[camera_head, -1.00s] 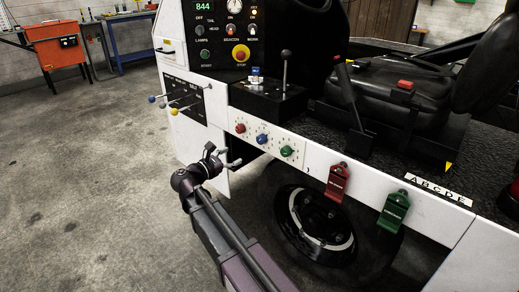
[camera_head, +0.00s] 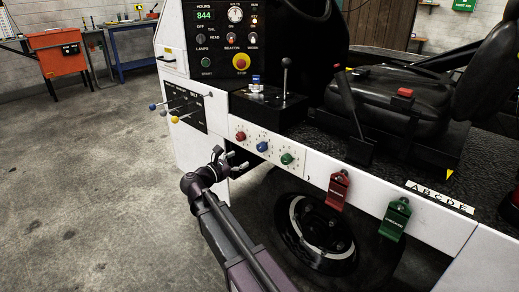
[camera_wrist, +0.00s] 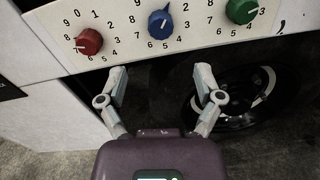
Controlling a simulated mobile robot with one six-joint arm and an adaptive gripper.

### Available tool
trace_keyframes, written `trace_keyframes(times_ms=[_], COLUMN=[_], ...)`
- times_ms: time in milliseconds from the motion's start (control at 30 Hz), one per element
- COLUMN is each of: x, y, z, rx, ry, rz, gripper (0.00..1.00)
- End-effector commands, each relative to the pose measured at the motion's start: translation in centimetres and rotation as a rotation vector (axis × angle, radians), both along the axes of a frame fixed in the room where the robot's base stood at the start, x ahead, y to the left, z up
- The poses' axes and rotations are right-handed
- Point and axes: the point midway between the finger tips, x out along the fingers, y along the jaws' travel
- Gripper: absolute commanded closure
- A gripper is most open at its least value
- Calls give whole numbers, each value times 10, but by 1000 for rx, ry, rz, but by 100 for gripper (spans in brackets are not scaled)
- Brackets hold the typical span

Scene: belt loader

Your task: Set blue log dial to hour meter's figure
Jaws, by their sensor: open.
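The blue log dial (camera_head: 262,147) sits on the cream panel between a red dial (camera_head: 241,136) and a green dial (camera_head: 287,159). In the wrist view the blue dial (camera_wrist: 160,24) is at top centre, ringed by printed numbers, its pale pointer mark towards the upper right. The hour meter (camera_head: 204,15) shows 844 in green digits under the word HOURS. My gripper (camera_head: 238,160) is open and empty, below and in front of the dial panel. In the wrist view its two fingers (camera_wrist: 160,75) stand apart, just below the blue dial.
Coloured levers (camera_head: 175,110) stick out at the left of the dials. A wheel (camera_head: 320,230) is below the panel. Open floor lies at left.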

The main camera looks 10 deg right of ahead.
Motion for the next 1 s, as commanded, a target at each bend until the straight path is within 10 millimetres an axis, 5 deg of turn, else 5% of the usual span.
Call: trace_keyframes(times_ms=[600, 1000], x=[49, 59], y=[-71, -86], z=[0, 0], rx=[0, 0], ry=[0, 0], rz=[-2, -1], gripper=[15, 15])
